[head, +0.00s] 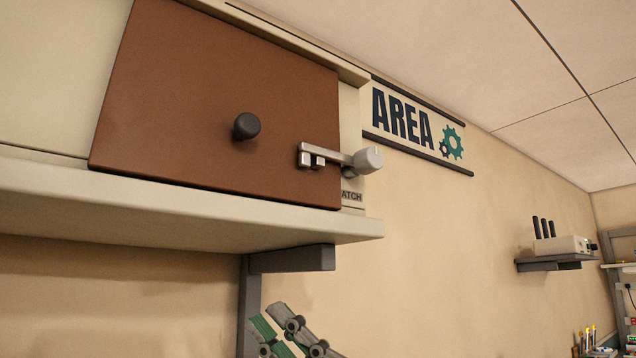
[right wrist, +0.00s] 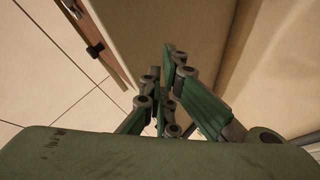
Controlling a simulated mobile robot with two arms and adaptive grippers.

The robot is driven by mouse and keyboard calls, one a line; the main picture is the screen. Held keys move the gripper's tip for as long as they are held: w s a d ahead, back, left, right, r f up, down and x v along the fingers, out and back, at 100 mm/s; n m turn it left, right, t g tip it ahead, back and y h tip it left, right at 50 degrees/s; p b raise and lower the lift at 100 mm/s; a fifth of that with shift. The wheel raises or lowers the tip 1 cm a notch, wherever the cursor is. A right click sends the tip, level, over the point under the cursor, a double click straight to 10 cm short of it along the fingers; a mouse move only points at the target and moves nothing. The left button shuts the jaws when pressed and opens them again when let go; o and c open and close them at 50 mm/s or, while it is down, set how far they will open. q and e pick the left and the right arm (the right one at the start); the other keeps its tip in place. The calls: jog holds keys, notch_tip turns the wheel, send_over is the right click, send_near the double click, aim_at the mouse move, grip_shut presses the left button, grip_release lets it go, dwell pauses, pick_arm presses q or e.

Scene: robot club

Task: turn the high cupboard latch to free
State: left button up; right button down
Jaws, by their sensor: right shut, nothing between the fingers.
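The high cupboard has a reddish-brown door (head: 200,110) with a round black knob (head: 246,126). A metal latch (head: 335,156) lies nearly level across the door's right edge, its left end in a bracket on the door and a pale grey knob (head: 368,160) at its right end. A partly hidden label (head: 352,196) below it reads "ATCH". My right gripper (head: 272,318) is below the cupboard shelf, apart from the latch. In the right wrist view its green fingers (right wrist: 167,62) are together and empty. My left gripper is out of view.
A cream shelf (head: 190,208) juts out under the door, with a dark bracket (head: 292,259) beneath it, close to my right gripper. The wall to the right is open below an "AREA" sign (head: 415,125). A small wall shelf (head: 556,263) holds a device further right.

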jog(key=s+a+r+n+g+h, duration=0.55)
jog(key=s+n+h, duration=0.25)
jog(key=n, duration=0.4)
jog(key=s+d+r+m+t+h, duration=0.1)
jog(key=d+r+m+t+h, duration=0.1)
jog(key=d+r+t+h, duration=0.4)
jog(key=s+d+r+m+t+h, duration=0.1)
jog(key=d+r+m+t+h, duration=0.25)
jog(key=d, duration=0.55)
jog(key=shift+n+t, duration=0.5)
jog(key=shift+n, duration=0.05)
jog(key=p+x, duration=0.3)
jog(key=x, duration=0.7)
jog(key=shift+w+r+p, duration=0.1)
jog(key=shift+p, duration=0.25)
jog(key=shift+w+a+r+p, duration=0.1)
jog(key=shift+w+r+p, duration=0.05)
jog(key=shift+r+p, duration=0.4)
jog(key=shift+w+a+r+p, duration=0.1)
jog(key=shift+r+p, duration=0.35)
jog(key=shift+r, duration=0.1)
jog(key=shift+s+d+r+p, duration=0.1)
jog(key=shift+s+r+p, duration=0.05)
jog(key=shift+r+p, duration=0.2)
jog(key=shift+s+d+r+p, duration=0.1)
jog(key=shift+s+r+p, duration=0.1)
jog(key=shift+r, duration=0.2)
jog(key=shift+w, duration=0.1)
jog(key=shift+w+a, duration=0.1)
jog(key=shift+w, duration=0.05)
